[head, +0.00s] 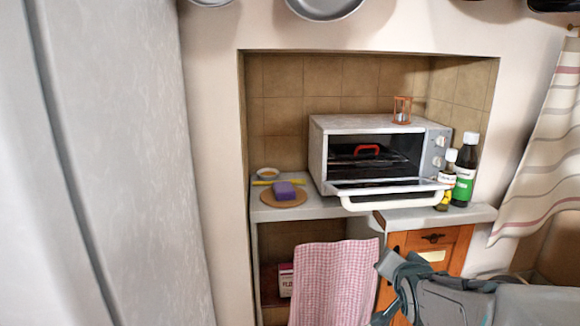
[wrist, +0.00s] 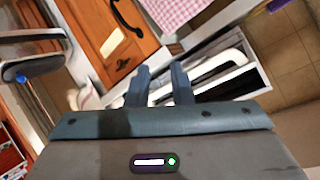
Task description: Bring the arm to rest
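My gripper (head: 384,290) is at the lower right of the head view, in front of the wooden cabinet and to the right of the checked towel. In the wrist view its two fingers (wrist: 160,70) stand apart with a gap between them, and I see nothing held. The arm behind it runs off toward the lower right of the head view. The gripper is below the counter's front edge and below the toaster oven's lowered door (head: 385,188). Whether the fingers touch anything cannot be told.
The toaster oven (head: 333,142) stands open on the counter (head: 325,208), with an hourglass (head: 402,110) on top and two bottles (head: 466,170) to its right. A purple sponge (head: 284,190) lies at left. The pink checked towel (head: 335,285) hangs beside the wooden drawer (head: 450,240).

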